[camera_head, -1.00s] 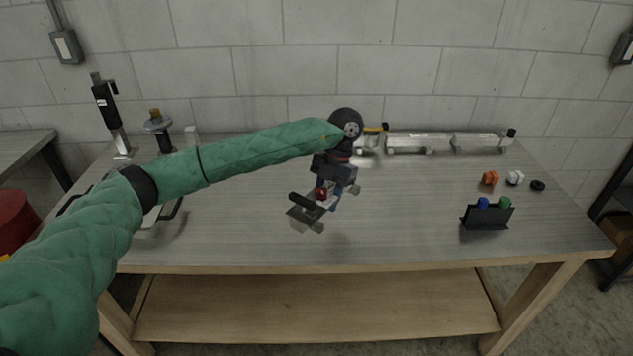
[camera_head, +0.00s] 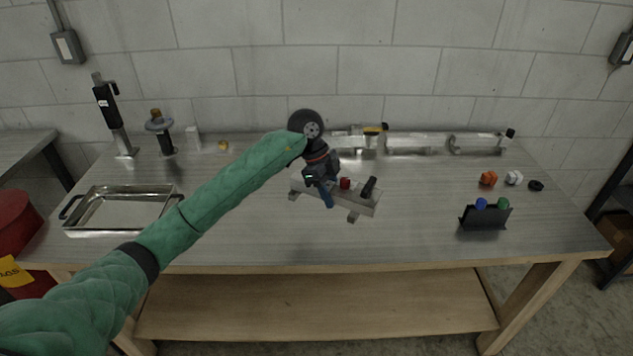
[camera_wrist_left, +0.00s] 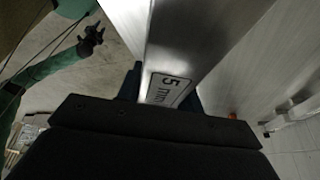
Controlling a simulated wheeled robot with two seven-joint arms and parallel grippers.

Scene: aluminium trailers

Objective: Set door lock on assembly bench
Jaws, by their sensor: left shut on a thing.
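The door lock (camera_head: 358,201) is a grey metal bar with short feet, a black handle and a red knob, in the middle of the head view. My left gripper (camera_head: 325,190) is shut on it near its left part and partly hides it. The lock appears roughly level, over or on the bench; I cannot tell whether it touches.
The assembly bench (camera_head: 250,240) has free room at front centre. A metal tray (camera_head: 120,229) lies at left, with upright tools behind it. A long metal rail assembly (camera_head: 420,141) lies at the back right. A black holder (camera_head: 484,219) and small orange, white and black parts are at right.

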